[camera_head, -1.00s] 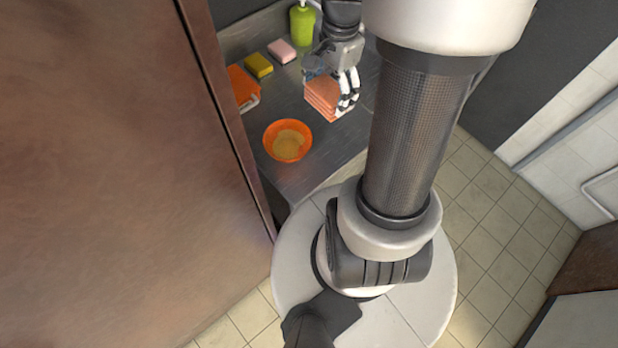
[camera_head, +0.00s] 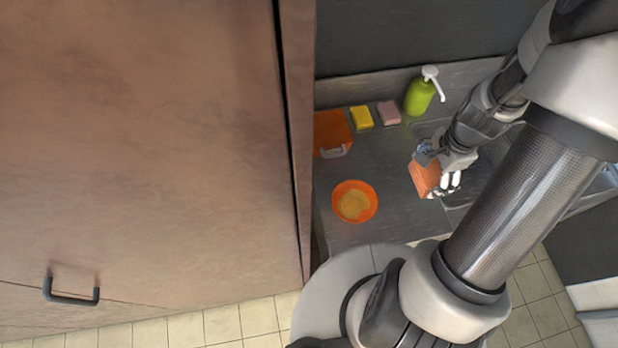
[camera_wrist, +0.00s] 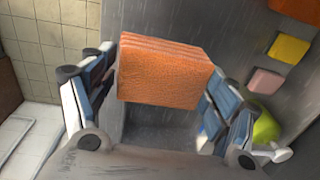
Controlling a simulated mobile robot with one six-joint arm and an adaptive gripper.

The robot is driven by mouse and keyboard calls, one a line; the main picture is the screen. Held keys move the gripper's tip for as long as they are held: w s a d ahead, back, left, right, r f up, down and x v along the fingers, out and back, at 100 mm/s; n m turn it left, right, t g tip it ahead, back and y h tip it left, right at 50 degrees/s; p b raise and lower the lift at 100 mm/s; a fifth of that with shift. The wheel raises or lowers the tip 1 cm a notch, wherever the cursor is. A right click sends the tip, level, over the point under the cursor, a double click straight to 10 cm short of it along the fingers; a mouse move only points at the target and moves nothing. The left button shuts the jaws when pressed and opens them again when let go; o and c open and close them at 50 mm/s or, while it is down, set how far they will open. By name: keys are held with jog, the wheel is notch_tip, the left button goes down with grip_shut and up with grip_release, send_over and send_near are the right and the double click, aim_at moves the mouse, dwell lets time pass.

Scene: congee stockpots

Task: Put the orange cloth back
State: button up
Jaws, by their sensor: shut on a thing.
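The orange cloth (camera_head: 425,177) is a folded, layered block held over the steel counter, right of the orange bowl. My gripper (camera_head: 446,178) is shut on it. In the wrist view the cloth (camera_wrist: 165,75) sits between the two fingers of my gripper (camera_wrist: 165,88), with its broad face towards the camera. The fingers hide its side edges. I cannot tell whether its underside touches the counter.
An orange bowl (camera_head: 363,188) holds tan contents. An orange box-like thing with a grey handle (camera_head: 331,130), a yellow sponge (camera_head: 361,117), a pink sponge (camera_head: 389,113) and a green pump bottle (camera_head: 419,97) line the back. A tall brown cabinet (camera_head: 150,140) borders the left.

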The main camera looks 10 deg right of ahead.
jog(key=f+b, duration=0.1)
jog(key=f, duration=0.3)
jog(key=f+b, duration=0.1)
jog(key=f, duration=0.3)
jog(key=f+b, duration=0.2)
jog(key=f, duration=0.2)
jog(key=shift+s+a+f, duration=0.1)
jog(key=shift+a+f, duration=0.2)
jog(key=shift+f, duration=0.05)
jog(key=shift+d+f+b, duration=0.15)
jog(key=shift+f+b, duration=1.05)
jog(key=shift+f, duration=0.55)
jog(key=shift+f, duration=0.1)
jog(key=shift+f, duration=0.15)
jog(key=o, duration=1.1)
